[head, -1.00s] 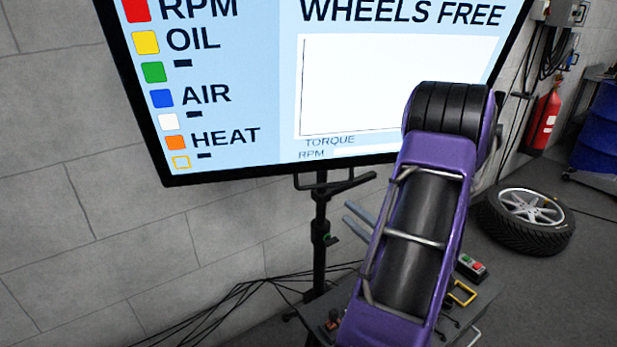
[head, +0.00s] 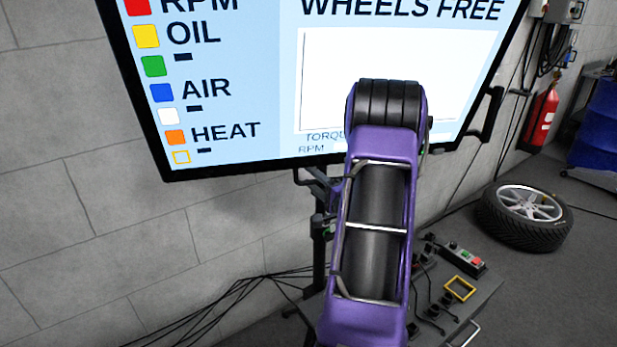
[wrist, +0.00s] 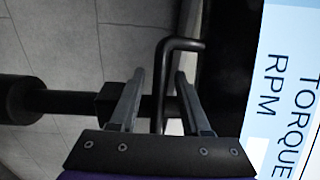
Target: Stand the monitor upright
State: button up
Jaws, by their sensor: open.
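The monitor (head: 240,110) is a large black-framed screen in the head view, on a dark stand pole (head: 319,255) by the wall. Its sides slant in the picture; I cannot tell how far it is pitched. A dark bent handle (head: 314,177) is at its lower edge, and another (head: 490,112) is on its right side. In the wrist view, my gripper (wrist: 160,74) is open, and a bent black bar (wrist: 159,85) shows in the gap between its fingers. I cannot tell whether they touch it. The monitor's screen (wrist: 285,95) is at the right there. My arm hides the gripper in the head view.
A low grey bench (head: 480,300) with a red-and-green button box (head: 466,259) stands below. Black cables (head: 225,300) run along the wall. A wheel (head: 524,217) lies on the floor at right, near a fire extinguisher (head: 540,120). Floor beyond the bench is open.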

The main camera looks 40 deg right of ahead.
jog(key=shift+w, duration=0.8)
grip_shut()
jog(key=shift+r, duration=0.1)
dwell(0.8)
